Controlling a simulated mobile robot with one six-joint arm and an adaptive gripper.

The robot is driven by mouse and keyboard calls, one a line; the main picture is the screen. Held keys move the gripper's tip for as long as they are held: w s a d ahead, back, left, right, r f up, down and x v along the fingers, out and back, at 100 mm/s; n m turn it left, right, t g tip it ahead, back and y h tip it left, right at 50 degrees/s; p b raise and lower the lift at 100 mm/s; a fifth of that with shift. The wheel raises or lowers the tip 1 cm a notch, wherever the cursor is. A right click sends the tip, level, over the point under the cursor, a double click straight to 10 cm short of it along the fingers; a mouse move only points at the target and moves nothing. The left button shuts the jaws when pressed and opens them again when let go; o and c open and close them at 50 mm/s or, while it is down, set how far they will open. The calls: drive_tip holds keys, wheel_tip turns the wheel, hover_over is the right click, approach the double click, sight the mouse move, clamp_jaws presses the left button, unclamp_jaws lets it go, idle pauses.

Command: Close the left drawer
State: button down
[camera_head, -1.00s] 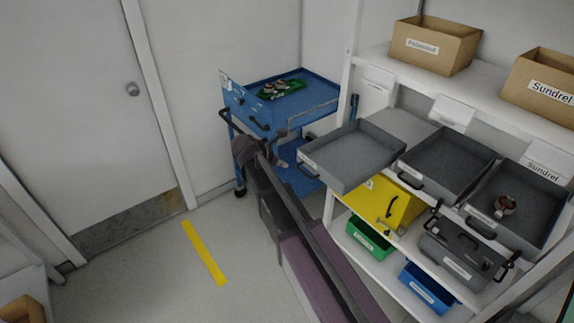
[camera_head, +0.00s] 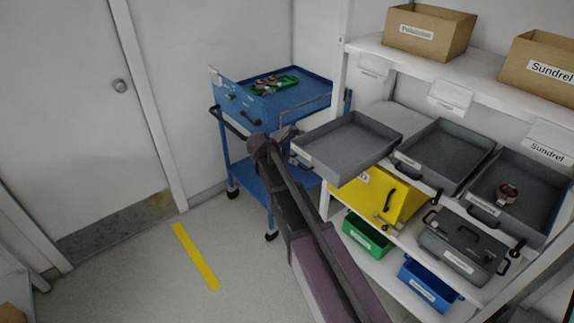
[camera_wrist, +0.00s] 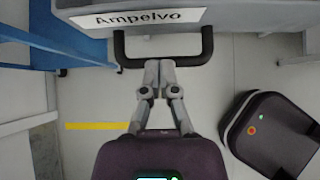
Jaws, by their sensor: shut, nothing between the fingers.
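The left drawer (camera_head: 345,147) is a grey open-topped tray, standing out from the shelf unit and looking empty. In the wrist view its grey front fills the top edge, with a white label (camera_wrist: 138,17) reading "Ampelvo". Below the label is its black bow handle (camera_wrist: 207,50). My gripper (camera_wrist: 160,64) is shut and empty, with its fingertips at the middle of the handle's bar. I cannot tell if they touch it. In the head view my dark arm reaches to the drawer's front, and the fingertips are hard to make out.
Two more grey drawers, a middle one (camera_head: 446,152) and a right one (camera_head: 525,190), stand beside it. A blue trolley (camera_head: 300,97) is close behind my wrist. A yellow bin (camera_head: 365,195) sits below the drawer. Floor at left is clear, with a yellow strip (camera_head: 197,256).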

sight(303, 159)
drive_tip(key=shift+w+d+r, duration=0.1)
drive_tip(key=shift+w+d, duration=0.35)
drive_tip(key=shift+d, duration=0.15)
drive_tip(key=shift+w+d, duration=0.4)
drive_tip(key=shift+d, duration=0.2)
drive_tip(key=shift+w, duration=0.15)
